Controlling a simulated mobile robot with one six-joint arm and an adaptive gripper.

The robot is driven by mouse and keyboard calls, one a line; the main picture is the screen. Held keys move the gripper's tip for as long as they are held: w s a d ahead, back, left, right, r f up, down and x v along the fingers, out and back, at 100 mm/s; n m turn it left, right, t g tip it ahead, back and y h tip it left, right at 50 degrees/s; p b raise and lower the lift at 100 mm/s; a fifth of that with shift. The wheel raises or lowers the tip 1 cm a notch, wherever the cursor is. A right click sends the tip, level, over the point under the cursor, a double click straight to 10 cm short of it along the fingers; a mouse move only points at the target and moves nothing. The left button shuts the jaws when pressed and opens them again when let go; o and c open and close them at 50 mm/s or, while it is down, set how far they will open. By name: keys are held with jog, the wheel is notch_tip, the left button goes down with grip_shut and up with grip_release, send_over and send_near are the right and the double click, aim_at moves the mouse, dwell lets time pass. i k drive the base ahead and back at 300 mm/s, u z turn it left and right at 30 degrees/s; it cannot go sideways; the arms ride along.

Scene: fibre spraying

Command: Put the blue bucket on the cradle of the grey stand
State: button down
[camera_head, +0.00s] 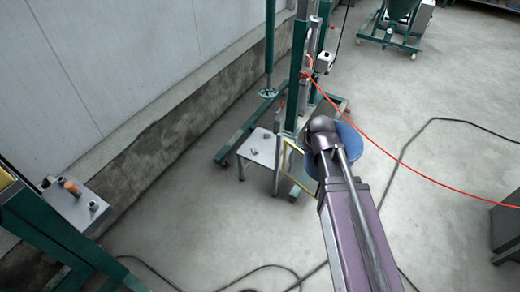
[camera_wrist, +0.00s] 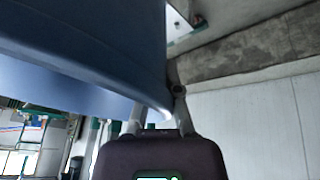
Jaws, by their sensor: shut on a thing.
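The blue bucket (camera_head: 352,147) is partly hidden behind the end of my arm in the head view. In the wrist view the bucket (camera_wrist: 90,45) fills the upper left, and its rim runs in between my fingers. My gripper (camera_wrist: 160,108) is shut on that rim. In the head view my gripper's fingertips are hidden by the arm. A small grey stand (camera_head: 262,146) with small fittings on its top is left of the bucket, apart from it. I cannot tell for sure that this is the stand with the cradle.
A green steel frame (camera_head: 297,75) rises behind the small stand, with a yellow-edged panel (camera_head: 287,158) beside the bucket. A red hose (camera_head: 400,160) crosses at the right. A grey box (camera_head: 75,207) stands at the left. Black cables lie on the floor; the lower middle floor is mostly clear.

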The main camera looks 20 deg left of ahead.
aim_at(268, 147)
jog(key=u, duration=0.9)
jog(key=i, duration=1.65)
jog(key=u, duration=0.05)
